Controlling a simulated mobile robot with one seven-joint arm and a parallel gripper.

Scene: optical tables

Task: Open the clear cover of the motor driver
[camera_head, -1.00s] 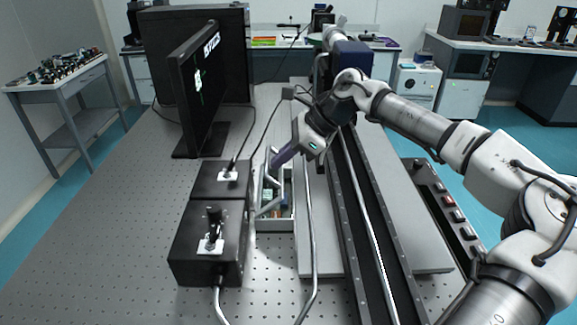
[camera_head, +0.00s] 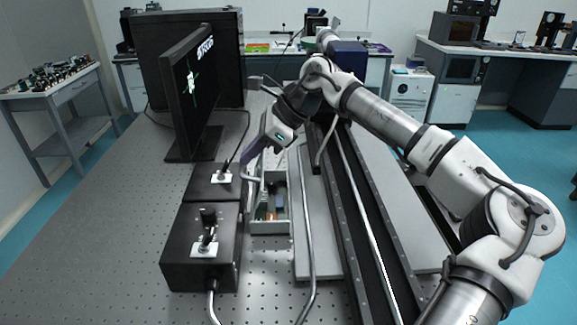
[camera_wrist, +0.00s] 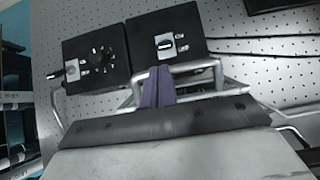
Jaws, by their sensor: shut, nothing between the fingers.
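The motor driver is an open-topped grey box (camera_head: 270,227) on the perforated table, right of two black control boxes. Its green board and components show inside. The clear cover is hard to make out; a grey bar handle (camera_head: 252,180) stands at the box's left side, by the black boxes. My gripper (camera_head: 246,164), with purple fingers, is above the box's far left part, tilted down to the left. In the wrist view the fingers (camera_wrist: 157,84) are together with nothing held, right against or beside a grey bar frame (camera_wrist: 196,68); I cannot tell whether they touch.
Two black control boxes (camera_head: 203,250) (camera_head: 214,181) with knobs and switches stand close on the left. A monitor (camera_head: 190,92) is behind them. A long black rail (camera_head: 352,215) and grey plate lie to the right. Cables run along the table (camera_head: 110,220).

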